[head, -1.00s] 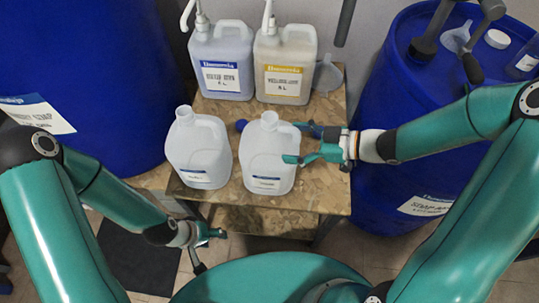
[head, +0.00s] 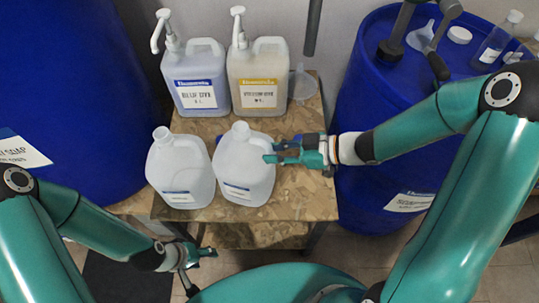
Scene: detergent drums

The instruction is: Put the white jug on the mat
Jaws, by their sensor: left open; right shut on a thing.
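Two open, whitish translucent jugs stand side by side on the front of a small wooden table. My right gripper (head: 272,153) is shut on the handle of the right white jug (head: 240,178), reaching it from the right. That jug appears to rest on the table. The left white jug (head: 180,175) stands close beside it. My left gripper (head: 207,253) is open and empty, low in front of the table's left part. A dark flat mat (head: 125,278) lies on the floor at the lower left, partly hidden by my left arm.
Two pump-top jugs, one blue-labelled (head: 197,85) and one yellow-labelled (head: 257,85), stand at the back of the table (head: 300,195). Large blue drums stand left (head: 80,100) and right (head: 375,130). A funnel (head: 420,38) and bottles sit on the right drum.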

